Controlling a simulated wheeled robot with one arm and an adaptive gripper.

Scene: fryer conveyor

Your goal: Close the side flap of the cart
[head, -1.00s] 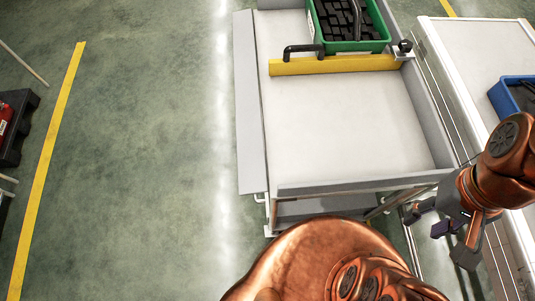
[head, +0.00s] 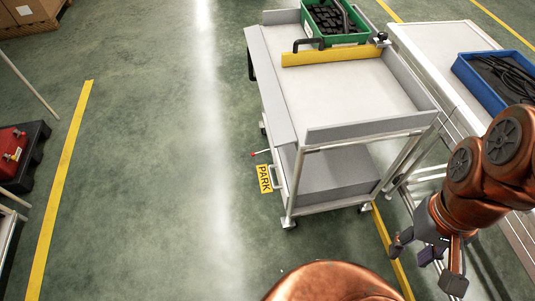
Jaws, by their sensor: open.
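The cart (head: 340,95) stands right of centre in the head view, with a white top deck and low grey walls. Its side flap (head: 270,85) is a long grey panel along the left edge of the deck. The flap is folded outward, not standing up like the right wall (head: 408,80). My gripper (head: 428,262) is at the lower right, beyond the cart's near right corner. It is open and empty, well apart from the flap.
A green crate (head: 363,33) of dark parts stands behind a yellow bar (head: 330,55) on the deck. A conveyor table (head: 430,45) with a blue crate (head: 463,70) runs along the cart's right. A PARK sign (head: 265,179) is low at the cart's left.

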